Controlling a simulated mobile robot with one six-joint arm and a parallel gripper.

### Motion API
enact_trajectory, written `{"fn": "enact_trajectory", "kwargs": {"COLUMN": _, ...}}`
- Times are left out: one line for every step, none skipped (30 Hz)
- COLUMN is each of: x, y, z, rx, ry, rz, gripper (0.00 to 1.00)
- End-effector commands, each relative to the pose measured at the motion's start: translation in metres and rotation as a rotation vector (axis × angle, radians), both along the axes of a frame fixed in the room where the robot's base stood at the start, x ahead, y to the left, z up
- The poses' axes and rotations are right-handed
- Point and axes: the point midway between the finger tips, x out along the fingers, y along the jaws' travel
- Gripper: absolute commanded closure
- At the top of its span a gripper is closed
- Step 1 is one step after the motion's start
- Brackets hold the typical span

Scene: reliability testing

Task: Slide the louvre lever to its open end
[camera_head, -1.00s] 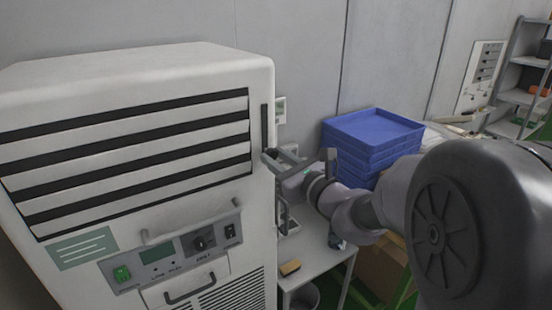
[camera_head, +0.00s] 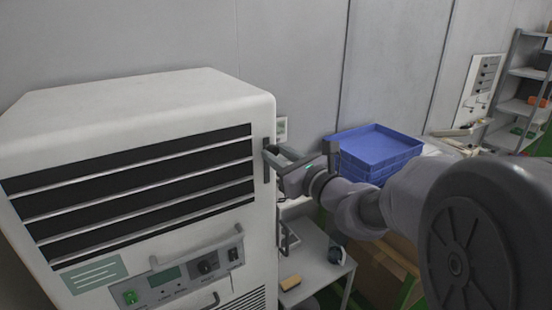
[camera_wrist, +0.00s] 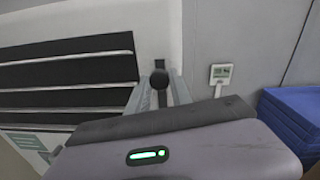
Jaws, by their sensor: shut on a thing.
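The louvre lever shows in the wrist view as a round black knob (camera_wrist: 159,79) between my fingers. It sits in a dark vertical slot (camera_head: 267,174) at the right edge of the white cabinet's front. My gripper (camera_head: 271,152) is shut on the lever, in the upper part of the slot, with slot visible below it. In the wrist view, my gripper (camera_wrist: 159,92) has one finger on each side of the knob. The louvre (camera_head: 130,185) shows thin pale slats with wide black gaps. The lever's stem is hidden.
A control panel with a handle (camera_head: 196,246) projects from the cabinet (camera_head: 140,105) below the louvre. Blue crates (camera_head: 375,146) are stacked at right, behind my arm. A small table (camera_head: 325,268) stands beside the cabinet. A wall box (camera_wrist: 221,72) hangs right of my gripper.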

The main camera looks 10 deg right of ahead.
Motion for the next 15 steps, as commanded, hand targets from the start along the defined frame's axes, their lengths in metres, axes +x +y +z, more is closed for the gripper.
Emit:
{"fn": "enact_trajectory", "kwargs": {"x": 0.0000, "y": 0.0001, "z": -0.0017, "rx": 0.001, "ry": 0.000, "rz": 0.000, "gripper": 1.00}}
{"fn": "enact_trajectory", "kwargs": {"x": -0.0001, "y": 0.0002, "z": -0.0020, "rx": 0.001, "ry": 0.000, "rz": 0.000, "gripper": 1.00}}
{"fn": "enact_trajectory", "kwargs": {"x": -0.0001, "y": 0.0002, "z": -0.0022, "rx": 0.000, "ry": 0.000, "rz": 0.000, "gripper": 1.00}}
{"fn": "enact_trajectory", "kwargs": {"x": -0.0001, "y": 0.0002, "z": -0.0022, "rx": 0.000, "ry": 0.000, "rz": 0.000, "gripper": 1.00}}
{"fn": "enact_trajectory", "kwargs": {"x": -0.0001, "y": 0.0002, "z": -0.0023, "rx": 0.000, "ry": 0.000, "rz": 0.000, "gripper": 0.72}}
{"fn": "enact_trajectory", "kwargs": {"x": -0.0001, "y": 0.0002, "z": -0.0024, "rx": 0.000, "ry": 0.000, "rz": 0.001, "gripper": 0.64}}
{"fn": "enact_trajectory", "kwargs": {"x": 0.0000, "y": 0.0001, "z": -0.0023, "rx": 0.000, "ry": 0.000, "rz": 0.000, "gripper": 0.58}}
{"fn": "enact_trajectory", "kwargs": {"x": 0.0000, "y": 0.0001, "z": -0.0023, "rx": 0.000, "ry": 0.000, "rz": 0.000, "gripper": 0.53}}
{"fn": "enact_trajectory", "kwargs": {"x": 0.0000, "y": 0.0001, "z": -0.0023, "rx": 0.000, "ry": 0.000, "rz": 0.000, "gripper": 0.52}}
{"fn": "enact_trajectory", "kwargs": {"x": 0.0000, "y": 0.0001, "z": -0.0023, "rx": 0.000, "ry": 0.000, "rz": 0.000, "gripper": 0.52}}
{"fn": "enact_trajectory", "kwargs": {"x": 0.0000, "y": 0.0001, "z": -0.0023, "rx": 0.000, "ry": 0.000, "rz": 0.000, "gripper": 0.52}}
{"fn": "enact_trajectory", "kwargs": {"x": 0.0000, "y": 0.0001, "z": -0.0023, "rx": 0.000, "ry": 0.000, "rz": 0.000, "gripper": 0.52}}
{"fn": "enact_trajectory", "kwargs": {"x": 0.0000, "y": 0.0001, "z": -0.0023, "rx": 0.000, "ry": 0.000, "rz": 0.000, "gripper": 0.52}}
{"fn": "enact_trajectory", "kwargs": {"x": 0.0000, "y": 0.0001, "z": -0.0023, "rx": 0.000, "ry": 0.000, "rz": 0.000, "gripper": 0.52}}
{"fn": "enact_trajectory", "kwargs": {"x": 0.0000, "y": 0.0001, "z": -0.0023, "rx": 0.000, "ry": 0.000, "rz": 0.000, "gripper": 0.52}}
